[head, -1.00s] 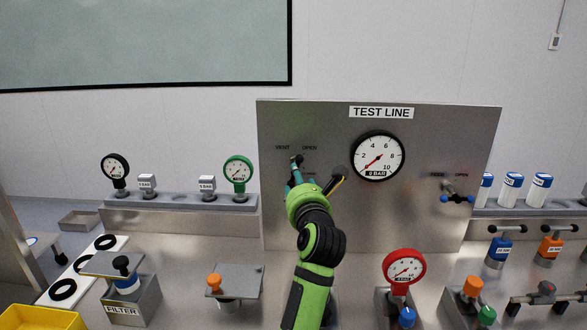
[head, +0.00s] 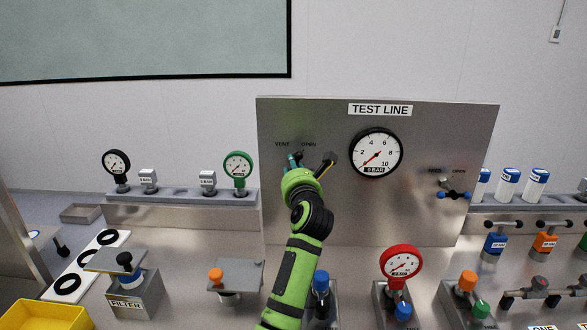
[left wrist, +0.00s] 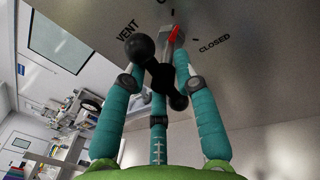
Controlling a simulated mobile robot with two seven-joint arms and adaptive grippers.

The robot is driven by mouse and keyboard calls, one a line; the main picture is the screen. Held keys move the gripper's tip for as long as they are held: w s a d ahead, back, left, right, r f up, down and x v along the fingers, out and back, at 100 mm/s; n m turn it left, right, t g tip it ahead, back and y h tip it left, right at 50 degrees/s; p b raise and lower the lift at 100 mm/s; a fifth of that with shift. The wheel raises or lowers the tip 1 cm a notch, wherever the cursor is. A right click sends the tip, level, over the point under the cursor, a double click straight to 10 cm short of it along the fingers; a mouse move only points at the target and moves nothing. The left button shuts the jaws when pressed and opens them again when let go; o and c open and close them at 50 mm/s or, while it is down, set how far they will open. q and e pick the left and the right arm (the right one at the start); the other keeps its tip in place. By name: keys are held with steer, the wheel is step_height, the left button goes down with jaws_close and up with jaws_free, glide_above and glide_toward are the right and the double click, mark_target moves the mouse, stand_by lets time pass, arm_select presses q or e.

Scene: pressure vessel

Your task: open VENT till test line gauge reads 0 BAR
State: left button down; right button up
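The TEST LINE gauge (head: 376,153) is on the steel panel; its needle points to the lower left and its label appears to read 0 BAR. My left gripper (head: 293,160) is at the VENT valve on the panel's left side. In the left wrist view my left gripper (left wrist: 158,68) has teal fingers on both sides of the black VENT handle (left wrist: 160,76), closed in on it. The handle is tilted, with a ball at each end. A red pointer (left wrist: 173,34) shows above it, between the VENT and CLOSED lettering. My right gripper is not in view.
A red gauge (head: 402,263) stands below the panel. Black (head: 116,163) and green (head: 238,166) gauges stand on the left shelf. A yellow bin (head: 45,316) is at the lower left.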

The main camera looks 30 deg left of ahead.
arm_select(q)
steer(key=n, duration=0.3)
steer(key=c, duration=1)
jaws_free()
steer(key=shift+o, duration=0.2)
steer(key=v, duration=0.7)
steer(key=shift+s+d, duration=0.15)
steer(key=shift+s, duration=0.05)
steer(key=shift+r, duration=0.15)
